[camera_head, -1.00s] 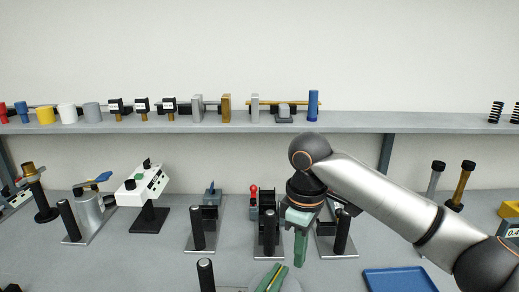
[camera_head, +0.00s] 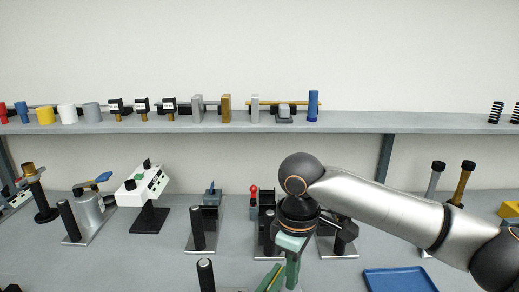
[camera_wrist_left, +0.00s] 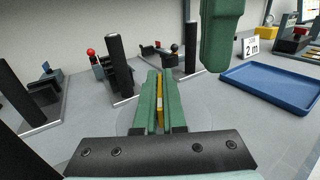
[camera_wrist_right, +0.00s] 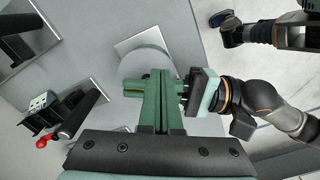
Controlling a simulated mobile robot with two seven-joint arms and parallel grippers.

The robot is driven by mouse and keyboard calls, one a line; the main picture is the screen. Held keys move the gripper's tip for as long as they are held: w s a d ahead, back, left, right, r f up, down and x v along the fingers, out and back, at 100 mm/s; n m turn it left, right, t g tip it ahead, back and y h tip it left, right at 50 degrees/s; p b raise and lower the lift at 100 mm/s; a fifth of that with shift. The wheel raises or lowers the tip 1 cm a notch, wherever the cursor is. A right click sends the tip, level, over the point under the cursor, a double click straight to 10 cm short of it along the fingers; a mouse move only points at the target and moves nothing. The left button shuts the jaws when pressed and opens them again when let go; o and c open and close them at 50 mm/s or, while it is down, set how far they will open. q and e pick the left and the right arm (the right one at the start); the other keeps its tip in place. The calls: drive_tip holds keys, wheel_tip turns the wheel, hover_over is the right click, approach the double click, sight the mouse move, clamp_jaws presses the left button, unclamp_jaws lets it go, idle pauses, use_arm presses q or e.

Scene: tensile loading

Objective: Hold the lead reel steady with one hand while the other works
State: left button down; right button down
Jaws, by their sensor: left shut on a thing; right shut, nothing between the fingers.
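My left gripper (camera_head: 270,279) is at the bottom centre of the head view, its green fingers shut on a narrow yellow piece (camera_wrist_left: 160,99). A pale grey disc (camera_wrist_right: 152,58), which looks like the lead reel, lies around and under the fingertips. The fingers cover much of it, and the exact grip is hard to see. My right gripper (camera_head: 292,272) points down just right of the left one, shut and empty. It also shows as a green block in the left wrist view (camera_wrist_left: 221,38). I cannot tell whether it touches the reel.
A blue tray (camera_head: 400,280) lies at the right. Several plates with upright black handles (camera_head: 198,228) stand behind the grippers, and another black post (camera_head: 206,275) stands close at left. A shelf (camera_head: 200,127) of samples runs along the wall.

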drive_tip(key=shift+f, duration=1.9)
drive_tip(key=shift+w+a, duration=0.35)
drive_tip(key=shift+w, duration=0.15)
drive_tip(key=shift+w+d, duration=0.15)
drive_tip(key=shift+d, duration=0.05)
drive_tip(key=shift+w+d, duration=0.25)
drive_tip(key=shift+w, duration=0.05)
drive_tip(key=shift+w+d, duration=0.3)
drive_tip(key=shift+w, duration=0.45)
drive_tip(key=shift+w, duration=0.15)
drive_tip(key=shift+d, duration=0.15)
